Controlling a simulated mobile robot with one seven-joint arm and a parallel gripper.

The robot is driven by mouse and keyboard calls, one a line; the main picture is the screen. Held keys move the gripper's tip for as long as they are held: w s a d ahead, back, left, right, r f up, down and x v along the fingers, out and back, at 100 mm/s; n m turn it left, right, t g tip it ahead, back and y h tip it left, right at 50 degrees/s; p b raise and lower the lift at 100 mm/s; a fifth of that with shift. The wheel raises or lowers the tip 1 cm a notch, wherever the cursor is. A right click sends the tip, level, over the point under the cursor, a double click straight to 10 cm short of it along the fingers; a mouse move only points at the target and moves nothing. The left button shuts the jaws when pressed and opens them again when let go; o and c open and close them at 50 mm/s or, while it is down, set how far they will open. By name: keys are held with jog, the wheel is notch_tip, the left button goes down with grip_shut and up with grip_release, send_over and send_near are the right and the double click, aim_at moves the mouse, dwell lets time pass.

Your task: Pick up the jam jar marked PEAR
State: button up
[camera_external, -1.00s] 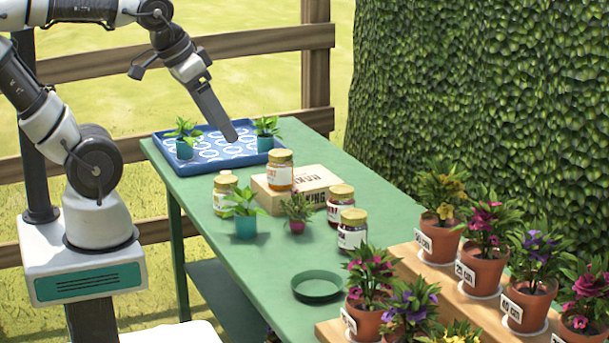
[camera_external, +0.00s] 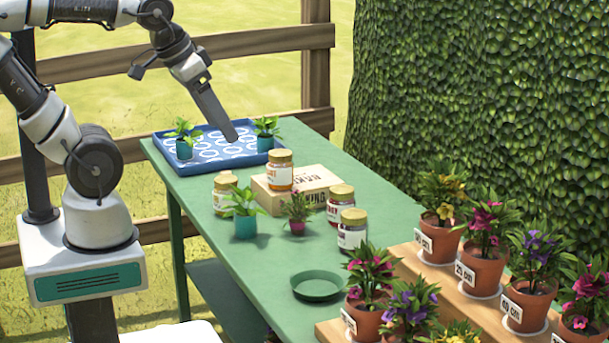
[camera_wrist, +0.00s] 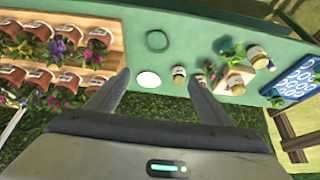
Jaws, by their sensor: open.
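Several jam jars with gold lids and white labels are on the green table (camera_external: 240,285). An orange jar (camera_external: 280,171) stands on a cardboard box (camera_external: 312,196). A pale yellow jar (camera_external: 222,195) stands left of the box. A dark red jar (camera_external: 340,205) and another dark jar (camera_external: 352,230) stand right of the box. The labels are too small to read, so I cannot tell which is PEAR. My gripper (camera_external: 232,138) is above the far part of the table, beyond the jars. In the wrist view my gripper (camera_wrist: 157,78) is open and empty, its fingers wide apart.
A blue patterned tray (camera_external: 215,158) with teal-potted seedlings is at the far end. A teal-potted plant (camera_external: 245,226), a small pink-potted plant (camera_external: 297,225) and a green saucer (camera_external: 317,286) share the table. Flower pots (camera_external: 480,268) line wooden steps on the right, by a hedge (camera_external: 480,90).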

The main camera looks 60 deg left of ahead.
jog(key=shift+o, duration=0.4)
jog(key=shift+w, duration=0.1)
jog(key=w+a+m+g+y+b, duration=0.1)
jog(key=w+a+g+b, duration=0.1)
jog(key=w+a, duration=0.95)
jog(key=m+g+h+b, duration=0.1)
jog(key=m+g+b, duration=0.2)
jog(key=m+g, duration=0.1)
send_over(226, 178)
notch_tip(226, 178, down, 19)
notch_tip(226, 178, down, 12)
jog(key=shift+b, duration=1)
jog(key=shift+s+d+f+b, duration=0.1)
jog(key=shift+f+b, duration=0.2)
jog(key=shift+f, duration=1.15)
jog(key=shift+s+f+b, duration=0.1)
jog(key=shift+f+b, duration=0.2)
jog(key=shift+f, duration=1.1)
jog(key=shift+w+r, duration=0.1)
jog(key=c, duration=1.5)
